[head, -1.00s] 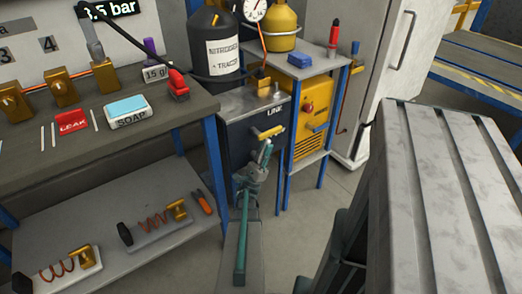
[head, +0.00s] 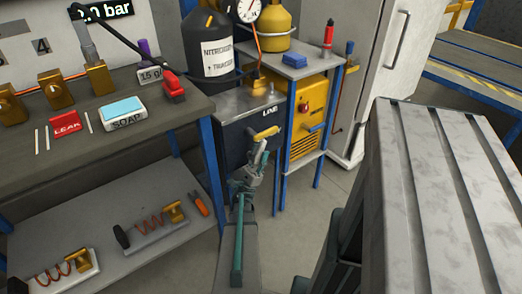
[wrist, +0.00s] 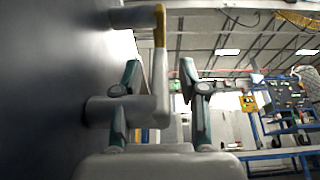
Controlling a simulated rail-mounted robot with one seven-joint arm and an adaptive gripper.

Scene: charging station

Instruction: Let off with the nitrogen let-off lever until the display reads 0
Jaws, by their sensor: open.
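The nitrogen let-off lever (head: 266,133), with a yellow handle, sticks out from the front of the dark box labelled LINE (head: 232,143). My gripper (head: 262,152) is just below and in front of it, open. In the wrist view the lever (wrist: 160,62) shows as a grey bar with a yellow strip, between my two spread fingers (wrist: 158,78). I cannot tell whether a finger touches it.
The workbench (head: 110,150) with the soap box (head: 122,113) and red LEAK tag (head: 66,125) is on the left.

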